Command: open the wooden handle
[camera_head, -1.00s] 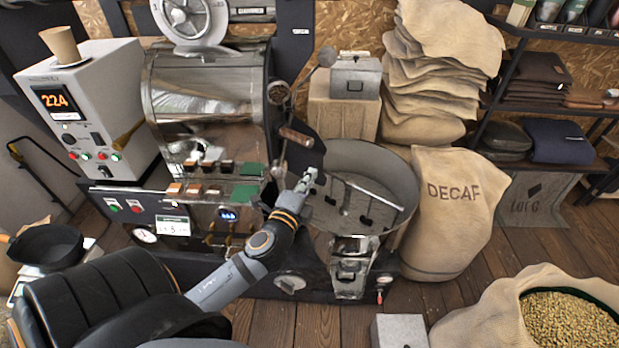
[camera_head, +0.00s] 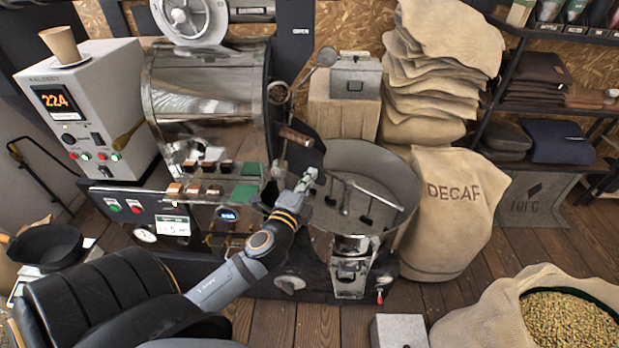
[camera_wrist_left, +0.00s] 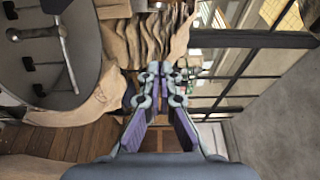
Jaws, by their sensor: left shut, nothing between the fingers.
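The wooden handle (camera_head: 296,137) is a short brown grip on the front of the steel roaster drum, at the drum's right side. My left gripper (camera_head: 309,177) is just below and slightly right of it, in front of the cooling tray. The gripper appears apart from the handle. In the left wrist view my left gripper's fingers (camera_wrist_left: 160,72) come together at the tips with nothing between them. The handle does not show in that wrist view. My right gripper is in neither view.
The round cooling tray (camera_head: 395,172) with stirring arms is right of my gripper. The steel roaster drum (camera_head: 200,95) is behind to the left. A DECAF sack (camera_head: 452,215) stands right of the tray. An open sack of beans (camera_head: 475,318) is at the lower right.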

